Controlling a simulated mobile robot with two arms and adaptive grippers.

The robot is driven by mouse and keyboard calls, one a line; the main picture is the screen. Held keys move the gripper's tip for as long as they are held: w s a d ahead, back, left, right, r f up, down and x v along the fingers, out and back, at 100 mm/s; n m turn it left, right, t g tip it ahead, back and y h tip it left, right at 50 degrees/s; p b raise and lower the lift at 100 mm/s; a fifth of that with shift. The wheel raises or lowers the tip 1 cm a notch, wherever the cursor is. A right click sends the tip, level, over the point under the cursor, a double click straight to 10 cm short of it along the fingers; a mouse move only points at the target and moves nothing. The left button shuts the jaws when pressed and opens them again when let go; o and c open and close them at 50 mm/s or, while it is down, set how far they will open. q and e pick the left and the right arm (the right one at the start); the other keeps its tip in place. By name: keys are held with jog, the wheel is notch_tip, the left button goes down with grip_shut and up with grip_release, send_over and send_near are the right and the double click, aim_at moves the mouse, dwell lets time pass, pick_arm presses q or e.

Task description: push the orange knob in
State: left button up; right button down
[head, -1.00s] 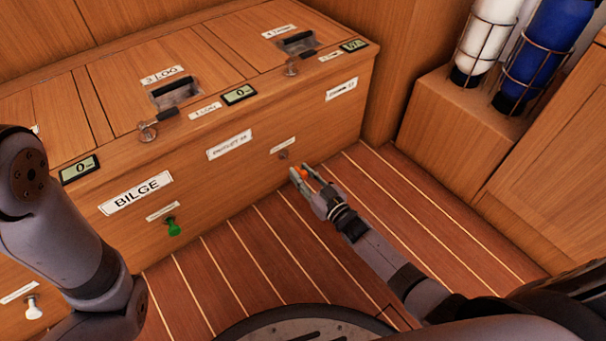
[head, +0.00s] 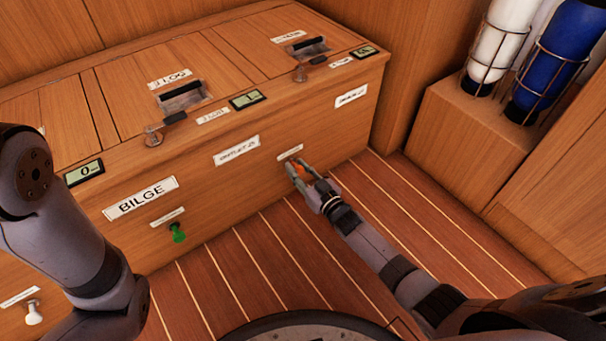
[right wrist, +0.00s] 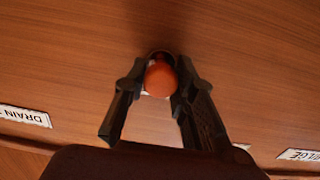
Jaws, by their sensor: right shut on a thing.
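The orange knob (head: 301,170) is at the front panel of the wooden locker, low and right of centre, under a small white label (head: 290,152). My right gripper (head: 302,172) is shut on it, a finger on each side. In the right wrist view the round orange knob (right wrist: 160,80) sits between the fingertips of my right gripper (right wrist: 159,88), close to the panel. A dark round fitting shows just behind it; any gap to the panel is hard to judge. My left arm shows at the left of the head view, but its gripper is not in view.
A green knob (head: 178,233) and a white knob (head: 33,313) are on the same panel to the left. Caged white (head: 500,42) and blue (head: 548,68) cylinders stand on a wooden ledge at the right. The striped floor before the panel is clear.

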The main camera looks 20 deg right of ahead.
jog(key=c, duration=1.7)
grip_release()
jog(key=shift+w, duration=0.2)
jog(key=o, duration=0.4)
jog(key=shift+a, duration=0.1)
jog(key=v, duration=1.2)
